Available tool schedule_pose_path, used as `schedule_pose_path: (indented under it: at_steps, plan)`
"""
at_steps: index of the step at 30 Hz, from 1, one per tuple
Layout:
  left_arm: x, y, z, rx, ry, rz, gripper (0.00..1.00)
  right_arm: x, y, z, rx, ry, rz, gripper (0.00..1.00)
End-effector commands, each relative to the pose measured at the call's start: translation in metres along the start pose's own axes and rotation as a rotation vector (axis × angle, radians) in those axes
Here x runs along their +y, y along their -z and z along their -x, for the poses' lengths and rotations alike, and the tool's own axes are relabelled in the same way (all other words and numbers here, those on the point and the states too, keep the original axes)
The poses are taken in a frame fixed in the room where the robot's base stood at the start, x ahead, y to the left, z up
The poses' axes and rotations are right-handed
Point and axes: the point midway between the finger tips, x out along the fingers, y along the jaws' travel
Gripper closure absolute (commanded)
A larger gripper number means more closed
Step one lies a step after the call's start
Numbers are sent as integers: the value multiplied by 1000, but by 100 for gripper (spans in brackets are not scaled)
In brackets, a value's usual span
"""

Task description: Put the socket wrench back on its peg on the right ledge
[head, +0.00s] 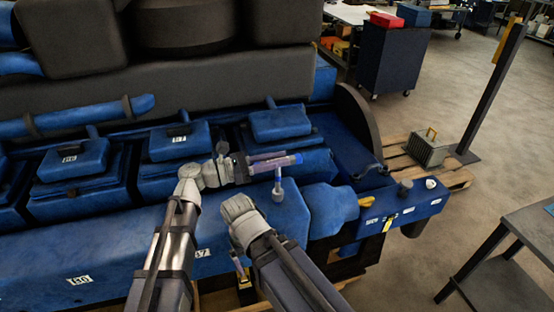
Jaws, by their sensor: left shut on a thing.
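My left gripper (275,162) reaches right over the blue engine side and is shut on what looks like the socket wrench (278,184). A grey stem with a rounded end shows hanging below the fingers, and a bright blue tip shows past them. The fingers hide part of it. The right ledge (405,207) is a blue shelf with labels, to the right of the held tool. I cannot tell which fitting on it is the peg.
A grey knob (404,188), a white round piece (430,183) and a yellow piece (367,202) sit on the right ledge. A dark post (490,90) and a grey crate (429,153) stand beyond. A metal table (535,235) is at right, with open floor between.

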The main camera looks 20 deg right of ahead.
Motion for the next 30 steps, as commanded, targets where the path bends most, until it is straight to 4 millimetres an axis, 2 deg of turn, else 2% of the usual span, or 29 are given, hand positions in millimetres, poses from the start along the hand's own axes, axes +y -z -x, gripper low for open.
schedule_pose_path:
  at_steps: [21,22,30]
  plan:
    - [0,22,0,-1,0,0,100,-2,1,-22,0,0,0,5]
    - [0,21,0,-1,0,0,73,-2,1,-21,0,0,0,5]
    - [0,20,0,0,0,0,43,-2,1,-20,0,0,0,5]
